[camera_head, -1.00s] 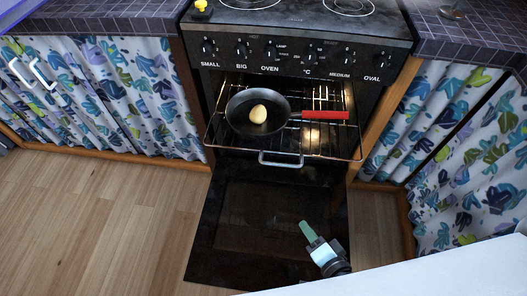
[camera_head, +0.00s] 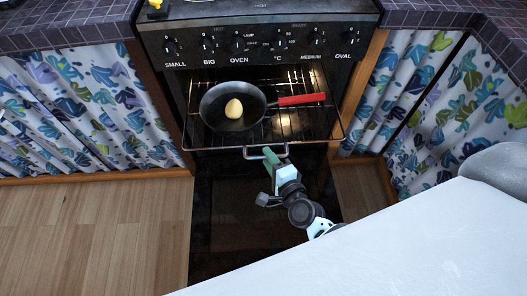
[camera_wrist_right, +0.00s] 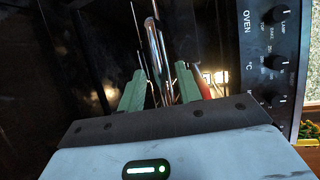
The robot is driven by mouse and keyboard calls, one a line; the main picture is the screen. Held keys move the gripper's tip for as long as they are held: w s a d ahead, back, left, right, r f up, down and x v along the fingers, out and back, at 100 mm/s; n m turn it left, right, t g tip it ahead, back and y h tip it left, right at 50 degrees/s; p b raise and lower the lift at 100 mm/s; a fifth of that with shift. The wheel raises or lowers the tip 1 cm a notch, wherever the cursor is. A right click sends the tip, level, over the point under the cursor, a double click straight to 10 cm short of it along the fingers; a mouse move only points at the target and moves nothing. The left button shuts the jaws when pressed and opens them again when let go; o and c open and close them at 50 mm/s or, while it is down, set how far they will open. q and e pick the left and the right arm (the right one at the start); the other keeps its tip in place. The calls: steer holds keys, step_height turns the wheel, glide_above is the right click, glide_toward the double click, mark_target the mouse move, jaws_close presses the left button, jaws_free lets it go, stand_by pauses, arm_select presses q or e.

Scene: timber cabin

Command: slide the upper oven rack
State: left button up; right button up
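The upper oven rack (camera_head: 318,141) is a wire rack sticking out of the lit oven, with a metal loop handle (camera_head: 250,156) at its front. A black pan (camera_head: 215,118) with a red handle (camera_head: 302,99) sits on the rack. A yellow, egg-shaped thing (camera_head: 234,109) lies in the pan. My right gripper (camera_head: 270,156) has green fingers and is at the rack handle. In the right wrist view its fingers (camera_wrist_right: 160,84) are apart, with the handle bar (camera_wrist_right: 154,38) in line with the gap; I cannot tell if they touch it. My left gripper is not in view.
The black oven door (camera_head: 235,235) hangs open below the rack. Control knobs (camera_head: 242,44) line the oven front above. Curtained cabinets (camera_head: 75,110) stand on both sides. Wooden floor (camera_head: 90,235) is clear at the left.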

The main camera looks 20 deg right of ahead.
steer(key=shift+x, duration=1.85)
jaws_close()
steer(key=shift+s, duration=0.1)
steer(key=shift+f, duration=0.1)
